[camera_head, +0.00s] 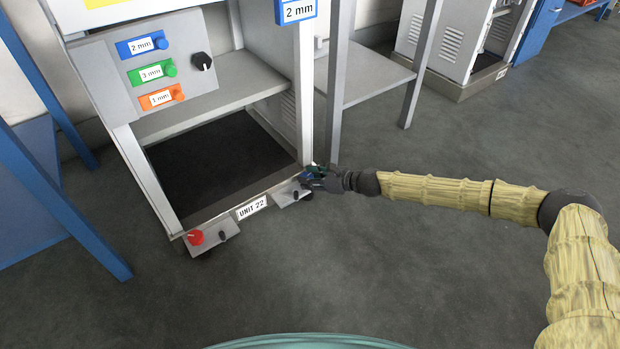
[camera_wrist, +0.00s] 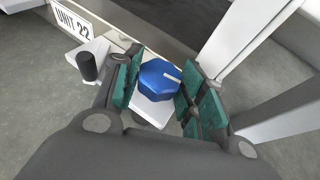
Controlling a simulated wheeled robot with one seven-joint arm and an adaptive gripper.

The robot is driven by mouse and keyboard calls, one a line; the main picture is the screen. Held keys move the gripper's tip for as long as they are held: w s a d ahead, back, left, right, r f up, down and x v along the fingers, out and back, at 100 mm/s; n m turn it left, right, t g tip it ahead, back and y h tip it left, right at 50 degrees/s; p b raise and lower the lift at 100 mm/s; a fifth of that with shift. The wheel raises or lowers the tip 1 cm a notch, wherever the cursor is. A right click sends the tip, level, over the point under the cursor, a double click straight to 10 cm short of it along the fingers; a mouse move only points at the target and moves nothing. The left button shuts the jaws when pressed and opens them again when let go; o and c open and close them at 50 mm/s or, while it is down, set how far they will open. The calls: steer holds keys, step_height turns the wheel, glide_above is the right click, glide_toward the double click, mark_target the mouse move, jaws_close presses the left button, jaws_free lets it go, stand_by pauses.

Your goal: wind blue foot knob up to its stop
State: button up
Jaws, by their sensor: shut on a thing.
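The blue foot knob (camera_wrist: 158,82) sits at the front right foot of the dispenser frame, with a white pointer line on its top. In the wrist view it lies between the green finger pads of my gripper (camera_wrist: 160,92), which is shut on it. In the head view my gripper (camera_head: 316,178) reaches in from the right and mostly hides the blue knob. A small black knob (camera_wrist: 88,66) stands on the same foot bracket (camera_wrist: 96,50), to the left of my fingers.
A red knob (camera_head: 196,237) is on the left foot bracket. The UNIT 22 label (camera_head: 252,207) is on the front rail between the feet. A grey post (camera_head: 338,85) stands just behind my gripper. The floor in front (camera_head: 330,270) is clear.

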steer(key=n+g, duration=0.1)
steer(key=n+g+y, duration=0.1)
steer(key=n+g, duration=0.1)
steer(key=shift+w+d+r, duration=0.1)
steer(key=shift+w, duration=0.25)
steer(key=shift+w+n+g+y+p, duration=0.1)
steer(key=shift+n+g+y+p, duration=0.2)
steer(key=shift+n+g, duration=1.3)
steer(key=shift+g, duration=0.3)
steer(key=o, duration=0.7)
steer(key=shift+o, duration=0.2)
steer(key=shift+m, duration=0.4)
